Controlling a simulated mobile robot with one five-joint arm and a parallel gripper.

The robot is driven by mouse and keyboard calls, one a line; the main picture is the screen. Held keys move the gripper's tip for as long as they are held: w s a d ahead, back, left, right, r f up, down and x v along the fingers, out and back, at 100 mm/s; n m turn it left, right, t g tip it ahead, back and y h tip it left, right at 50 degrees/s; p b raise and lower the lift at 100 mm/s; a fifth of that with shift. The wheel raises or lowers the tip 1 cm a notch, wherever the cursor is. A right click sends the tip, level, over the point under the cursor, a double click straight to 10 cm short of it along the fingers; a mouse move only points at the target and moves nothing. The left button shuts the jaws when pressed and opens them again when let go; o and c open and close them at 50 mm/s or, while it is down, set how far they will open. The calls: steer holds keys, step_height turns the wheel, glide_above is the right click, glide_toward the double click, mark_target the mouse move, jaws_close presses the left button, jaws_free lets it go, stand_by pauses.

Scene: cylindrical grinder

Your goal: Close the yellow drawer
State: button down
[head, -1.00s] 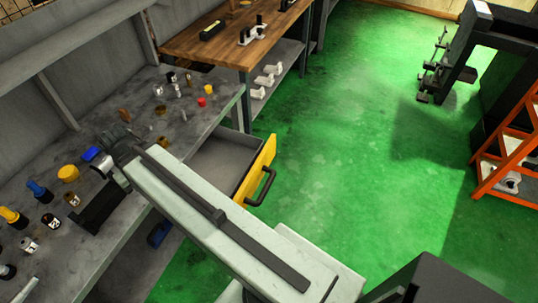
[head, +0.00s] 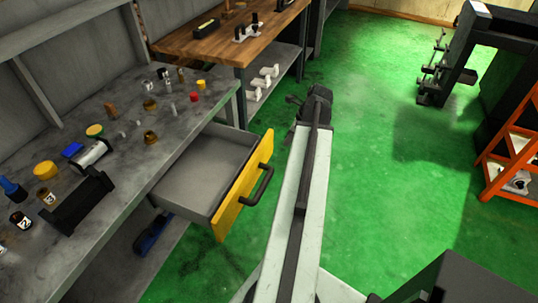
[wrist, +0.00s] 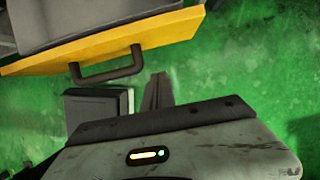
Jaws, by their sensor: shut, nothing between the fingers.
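The yellow drawer (head: 232,205) stands pulled out from under the grey workbench, and its grey tray looks empty. Its black handle (head: 258,186) sticks out from the yellow front. The drawer front (wrist: 150,32) and handle (wrist: 112,72) also show at the top of the wrist view. My gripper (head: 293,101) is beyond the right end of the drawer front, on its outer side, apart from the handle. Its dark fingers (wrist: 157,90) are together in the wrist view, empty and to the right of the handle.
The grey workbench (head: 130,87) holds bottles, jars and a black cradle (head: 78,203). A wooden-topped table (head: 225,45) stands behind it. An orange rack (head: 510,160) and a dark machine are at the right. The green floor (head: 380,150) between is clear.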

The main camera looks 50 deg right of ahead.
steer(key=w+a+f+b, duration=0.2)
steer(key=w+f+b, duration=0.5)
steer(key=f+b, duration=0.2)
steer(key=shift+w, duration=0.35)
steer(key=shift+f, duration=0.1)
